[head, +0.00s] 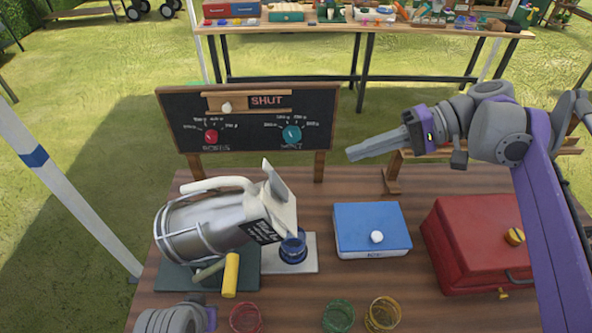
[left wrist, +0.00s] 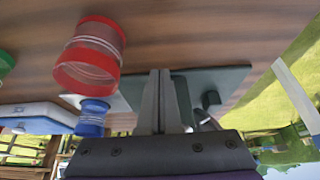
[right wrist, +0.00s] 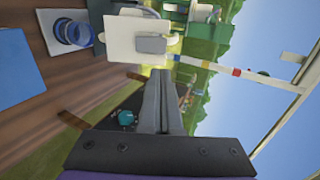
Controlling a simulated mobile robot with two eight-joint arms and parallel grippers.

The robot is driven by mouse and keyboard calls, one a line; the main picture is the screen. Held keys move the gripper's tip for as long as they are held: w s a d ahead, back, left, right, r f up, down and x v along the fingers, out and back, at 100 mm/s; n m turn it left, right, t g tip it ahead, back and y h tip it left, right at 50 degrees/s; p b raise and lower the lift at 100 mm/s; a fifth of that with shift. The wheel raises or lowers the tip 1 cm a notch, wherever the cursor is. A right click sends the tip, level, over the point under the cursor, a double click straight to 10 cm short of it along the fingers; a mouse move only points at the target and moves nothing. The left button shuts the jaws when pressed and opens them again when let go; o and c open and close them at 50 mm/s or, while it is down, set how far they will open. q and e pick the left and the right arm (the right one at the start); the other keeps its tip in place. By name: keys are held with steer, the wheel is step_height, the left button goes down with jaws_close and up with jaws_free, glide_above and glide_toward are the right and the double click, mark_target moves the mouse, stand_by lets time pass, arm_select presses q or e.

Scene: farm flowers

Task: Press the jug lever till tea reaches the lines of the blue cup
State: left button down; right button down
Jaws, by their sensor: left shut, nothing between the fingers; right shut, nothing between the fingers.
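The metal jug (head: 205,222) lies tilted to the right on a dark mat (head: 178,278), its white lid end above the blue cup (head: 293,250). The yellow lever (head: 231,275) hangs at its near side. The blue cup stands on a light grey plate (head: 308,262); it also shows in the left wrist view (left wrist: 91,118) and right wrist view (right wrist: 73,32). Its tea level and lines cannot be made out. My left gripper (left wrist: 161,75) is shut and empty near the mat; its fingers are outside the head view. My right gripper (head: 350,154) is shut and empty, raised right of the chalkboard.
A red cup (head: 246,318), a green cup (head: 338,316) and a yellow cup (head: 383,314) stand along the near edge. A blue box (head: 365,222) and a red toolbox (head: 465,240) stand to the right. The chalkboard (head: 250,150) reading SHUT stands behind the jug.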

mark_target(276, 180)
arm_select(q)
steer(key=shift+s+a, duration=0.1)
arm_select(e)
steer(key=shift+a, duration=0.1)
arm_select(q)
steer(key=shift+f, duration=0.15)
arm_select(e)
steer(key=x, duration=1.4)
